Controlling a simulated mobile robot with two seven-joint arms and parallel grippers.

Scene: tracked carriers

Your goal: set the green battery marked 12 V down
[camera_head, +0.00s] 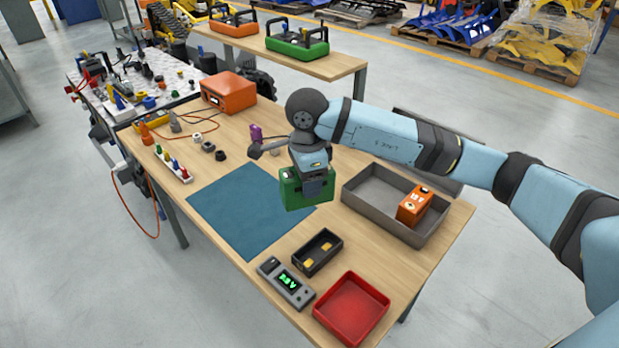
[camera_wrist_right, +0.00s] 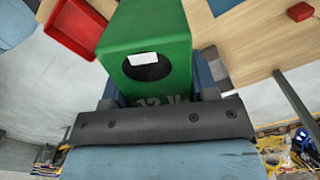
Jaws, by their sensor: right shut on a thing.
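The green battery (camera_head: 303,190) hangs in my right gripper (camera_head: 312,176) in the head view, near the right edge of the blue mat (camera_head: 240,212). In the right wrist view the battery (camera_wrist_right: 150,35) fills the upper middle, with a white label, a dark round recess and a partly hidden "12 V" mark. The gripper is shut on it, with a finger on each side. Whether its underside touches anything is hard to tell. My left gripper does not show.
Right of the battery stands a grey tray (camera_head: 371,210) holding an orange battery (camera_head: 414,205). In front are a black box (camera_head: 317,252), a meter (camera_head: 286,283) with a green display and a red tray (camera_head: 351,308). The mat's left part is bare. An orange device (camera_head: 228,91) stands at the back.

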